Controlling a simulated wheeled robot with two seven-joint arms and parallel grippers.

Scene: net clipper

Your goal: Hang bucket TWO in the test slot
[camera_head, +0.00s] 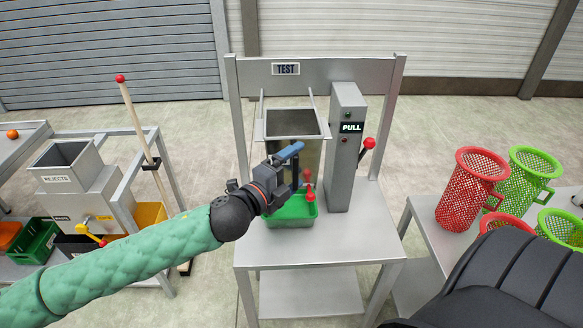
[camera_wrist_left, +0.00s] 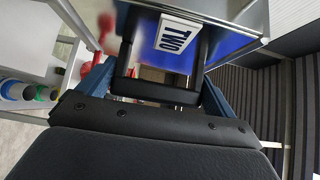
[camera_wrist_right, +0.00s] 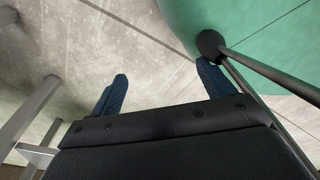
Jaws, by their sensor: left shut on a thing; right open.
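Bucket TWO (camera_head: 296,123) is a square, open-topped metal bucket. It stands upright between the two rails of the test slot (camera_head: 262,103), below the TEST sign (camera_head: 286,69). I cannot tell if its rim rests on the rails. My left gripper (camera_head: 292,162) is at its front, with blue fingers. In the left wrist view the bucket (camera_wrist_left: 228,45) shows its TWO label (camera_wrist_left: 178,36), and the gripper is shut on its black handle (camera_wrist_left: 156,92). My right gripper (camera_wrist_right: 163,88) is open and empty, over the floor in its wrist view.
A post with a PULL display (camera_head: 350,128) and a red-knobbed lever (camera_head: 368,143) stands right of the bucket. A green tray (camera_head: 290,212) is below. The REJECTS hopper (camera_head: 66,180) is at left. Red (camera_head: 468,195) and green mesh baskets (camera_head: 526,180) are at right.

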